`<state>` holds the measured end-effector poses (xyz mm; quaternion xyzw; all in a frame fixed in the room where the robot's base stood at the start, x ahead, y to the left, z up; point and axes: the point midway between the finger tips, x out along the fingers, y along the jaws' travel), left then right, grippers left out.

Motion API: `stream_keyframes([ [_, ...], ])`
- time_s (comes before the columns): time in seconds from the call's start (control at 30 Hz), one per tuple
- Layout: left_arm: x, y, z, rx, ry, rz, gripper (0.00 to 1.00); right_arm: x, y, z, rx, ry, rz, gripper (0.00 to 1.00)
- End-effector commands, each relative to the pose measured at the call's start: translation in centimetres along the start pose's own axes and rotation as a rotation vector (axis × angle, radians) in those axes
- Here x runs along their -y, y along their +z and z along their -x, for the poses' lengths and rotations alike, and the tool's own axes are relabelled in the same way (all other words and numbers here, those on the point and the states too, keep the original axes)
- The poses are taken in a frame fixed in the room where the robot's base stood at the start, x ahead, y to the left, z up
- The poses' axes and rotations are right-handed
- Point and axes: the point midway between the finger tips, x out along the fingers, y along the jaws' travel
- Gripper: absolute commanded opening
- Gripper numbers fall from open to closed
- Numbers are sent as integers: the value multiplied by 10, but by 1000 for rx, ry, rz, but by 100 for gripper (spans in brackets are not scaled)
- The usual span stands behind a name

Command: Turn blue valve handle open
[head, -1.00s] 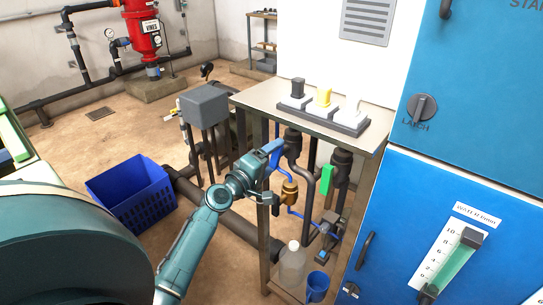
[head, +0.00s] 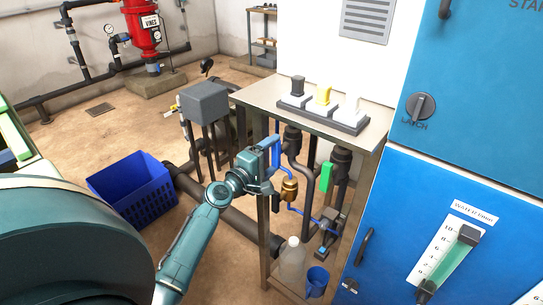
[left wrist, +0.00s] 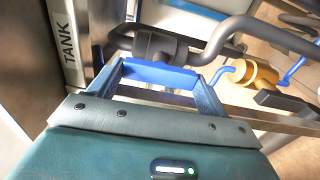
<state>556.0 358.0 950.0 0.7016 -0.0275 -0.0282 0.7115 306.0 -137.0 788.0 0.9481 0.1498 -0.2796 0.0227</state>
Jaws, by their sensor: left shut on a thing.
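The blue valve handle (head: 276,152) is on the pipework under the steel bench, near its left front leg. In the head view it looks close to upright, partly covered by my left gripper (head: 268,158). In the left wrist view the blue handle (left wrist: 158,74) lies as a bar between the two fingers of my left gripper (left wrist: 156,78), which is shut on it. A dark valve body (left wrist: 160,45) is just behind the handle. My right gripper is not in view.
A green handle (head: 326,178) and a brass fitting (head: 289,189) are close to the right. The steel bench (head: 262,95) stands above. A clear bottle (head: 292,262) and blue cup (head: 317,279) are below. A blue crate (head: 135,190) is on the floor at left.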

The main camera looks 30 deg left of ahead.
Motion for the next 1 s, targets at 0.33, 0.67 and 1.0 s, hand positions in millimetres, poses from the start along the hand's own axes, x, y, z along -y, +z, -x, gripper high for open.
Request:
stream_keyframes([
  [0.33, 0, 0, 0, -1, 1, 2, 99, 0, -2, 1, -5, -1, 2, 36],
  [0.67, 2, 0, 13, -1, -1, 0, 99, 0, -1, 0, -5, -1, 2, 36],
  [1.0, 3, 0, 85, 0, -3, -1, 99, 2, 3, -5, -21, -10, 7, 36],
])
